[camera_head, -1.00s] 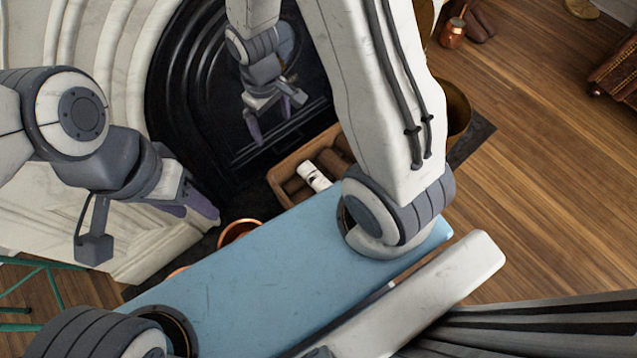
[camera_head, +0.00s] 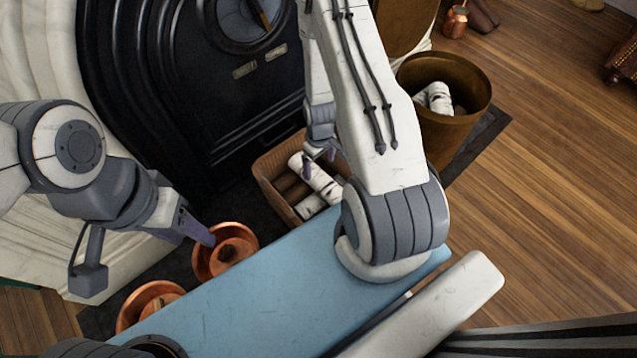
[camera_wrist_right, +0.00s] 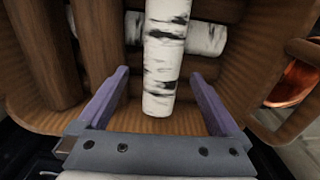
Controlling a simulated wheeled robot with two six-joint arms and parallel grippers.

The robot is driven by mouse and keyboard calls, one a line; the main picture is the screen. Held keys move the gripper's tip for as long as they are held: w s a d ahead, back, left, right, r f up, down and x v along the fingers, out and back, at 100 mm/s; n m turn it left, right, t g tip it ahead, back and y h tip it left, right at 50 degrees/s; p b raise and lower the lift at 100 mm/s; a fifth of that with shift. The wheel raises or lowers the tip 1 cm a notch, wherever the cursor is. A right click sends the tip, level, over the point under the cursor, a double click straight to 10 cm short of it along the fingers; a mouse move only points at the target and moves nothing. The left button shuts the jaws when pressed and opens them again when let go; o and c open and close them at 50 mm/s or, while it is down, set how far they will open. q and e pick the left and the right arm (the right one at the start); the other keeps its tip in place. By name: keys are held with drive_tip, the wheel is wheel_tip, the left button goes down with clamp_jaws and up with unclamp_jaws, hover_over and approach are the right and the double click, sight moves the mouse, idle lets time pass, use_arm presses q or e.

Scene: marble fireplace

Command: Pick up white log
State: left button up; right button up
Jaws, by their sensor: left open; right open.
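A white birch log (camera_head: 316,176) with dark bark marks lies on top in the wooden crate (camera_head: 272,195), among brown logs. In the right wrist view the white log (camera_wrist_right: 161,70) runs upright in the picture, across another white log (camera_wrist_right: 207,39) below it. My right gripper (camera_head: 321,151) is open over the crate. In the right wrist view its two purple fingers (camera_wrist_right: 160,108) are on either side of the log's near end, apart from it. My left gripper (camera_head: 203,238) is off to the left, away from the crate; its fingers appear near a copper pot.
Copper pots (camera_head: 222,262) stand left of the crate. A brass bucket (camera_head: 450,125) with white logs stands to the right. The black fireplace front (camera_head: 225,130) is behind the crate. The wooden floor (camera_head: 545,200) at right is clear.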

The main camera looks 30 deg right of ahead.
sight(318, 176)
drive_tip(key=f+b, duration=0.1)
drive_tip(key=f, duration=0.1)
drive_tip(key=f+b, duration=0.3)
drive_tip(key=f, duration=0.1)
drive_tip(key=shift+a+f, duration=0.2)
drive_tip(key=shift+a, duration=0.05)
drive_tip(key=shift+r, duration=0.1)
clamp_jaws()
